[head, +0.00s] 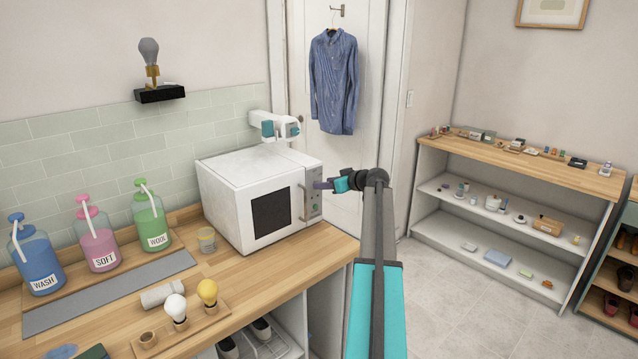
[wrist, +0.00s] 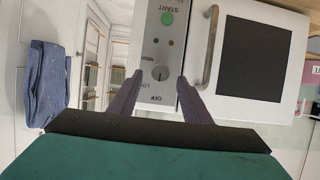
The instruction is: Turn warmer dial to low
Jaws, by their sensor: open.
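The white warmer (head: 250,190) stands on the wooden counter, its control panel on the right of its front. In the wrist view the panel appears upside down, with a small round dial (wrist: 160,73) near OFF and LOW lettering and a green START button (wrist: 167,18). A short mark on the dial seems to face the OFF print, but it is too small to be sure. My gripper (wrist: 160,77) is open, its fingers on either side of the dial; contact cannot be told. In the head view my gripper (head: 325,185) is at the panel and hides the dial.
The warmer's door handle (wrist: 211,48) is close beside one finger. A glass jar (head: 207,240), pump bottles (head: 95,235) and a bulb tray (head: 185,325) stand to the left on the counter. A blue shirt (head: 334,82) hangs on the door behind. Floor at the right is clear.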

